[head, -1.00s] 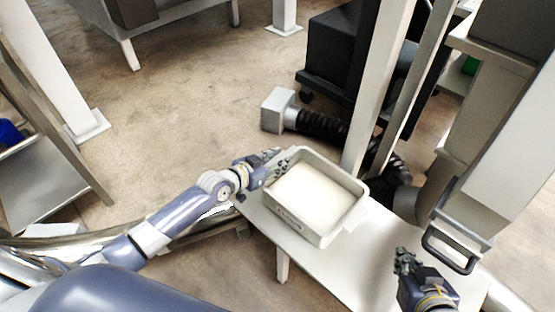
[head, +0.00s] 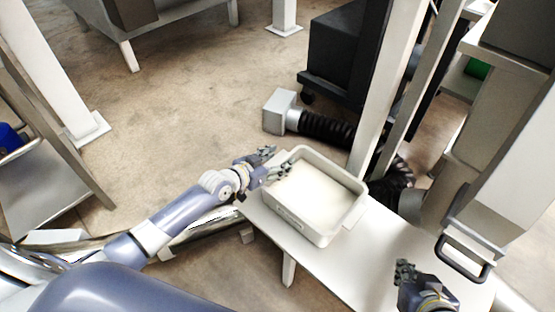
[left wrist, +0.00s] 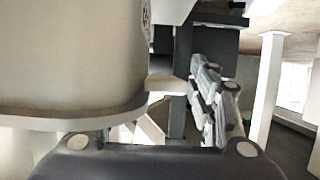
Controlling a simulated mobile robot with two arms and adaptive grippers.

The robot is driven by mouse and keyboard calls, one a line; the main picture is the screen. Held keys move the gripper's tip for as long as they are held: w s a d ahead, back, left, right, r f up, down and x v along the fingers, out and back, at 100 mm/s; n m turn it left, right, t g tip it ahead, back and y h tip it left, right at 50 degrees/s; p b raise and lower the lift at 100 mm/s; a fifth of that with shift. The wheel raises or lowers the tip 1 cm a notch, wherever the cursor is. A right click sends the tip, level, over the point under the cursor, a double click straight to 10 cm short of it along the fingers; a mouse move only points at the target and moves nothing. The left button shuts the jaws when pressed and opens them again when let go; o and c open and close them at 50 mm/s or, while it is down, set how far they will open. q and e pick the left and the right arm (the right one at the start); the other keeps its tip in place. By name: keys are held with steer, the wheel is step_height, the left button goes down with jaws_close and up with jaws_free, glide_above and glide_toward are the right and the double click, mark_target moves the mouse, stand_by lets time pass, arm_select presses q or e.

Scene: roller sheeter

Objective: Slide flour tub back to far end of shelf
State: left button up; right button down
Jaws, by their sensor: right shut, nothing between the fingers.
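The flour tub (head: 347,231) is a pale rectangular open tub with white flour in it. It sits on the far-left part of the white shelf (head: 359,264). My left gripper (head: 273,163) is at the tub's left wall, with its fingers spread apart and one overlapping the rim in the head view. I cannot tell whether it touches the wall. In the left wrist view the tub's wall (left wrist: 70,60) fills the left side, and one finger (left wrist: 215,100) shows to its right; the other is hidden. My right gripper (head: 405,271) is shut and empty above the shelf's near right part.
A machine with a dark handle (head: 465,258) stands right of the shelf. White posts (head: 385,85) and a black ribbed hose (head: 328,127) stand behind the tub. The shelf surface between the tub and my right gripper is clear.

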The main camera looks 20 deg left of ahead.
arm_select(q)
steer(key=v, duration=1.2)
stand_by(0.6)
